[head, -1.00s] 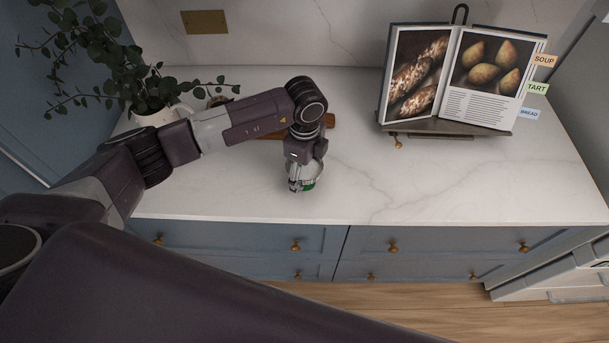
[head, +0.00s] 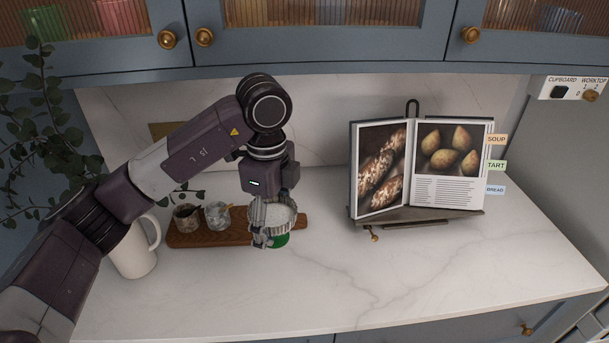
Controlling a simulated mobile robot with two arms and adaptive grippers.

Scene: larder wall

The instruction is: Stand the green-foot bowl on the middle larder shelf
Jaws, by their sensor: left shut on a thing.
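The green-foot bowl (head: 284,220) is pale with a green base and shows in the middle of the head view. My left gripper (head: 264,236) points down and is shut on the bowl's near left side. The fingers cover part of the bowl. The bowl appears upright, in front of the right end of a wooden board; its exact height above the worktop is hard to judge. The middle larder shelf cannot be made out in this view. My right gripper is not in view.
The wooden board (head: 188,240) holds two small pots. A white jug (head: 135,255) and a plant stand left. An open cookbook on a stand (head: 430,214) is right. Closed blue cupboards (head: 330,45) hang above. The marble worktop (head: 330,285) is clear in front.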

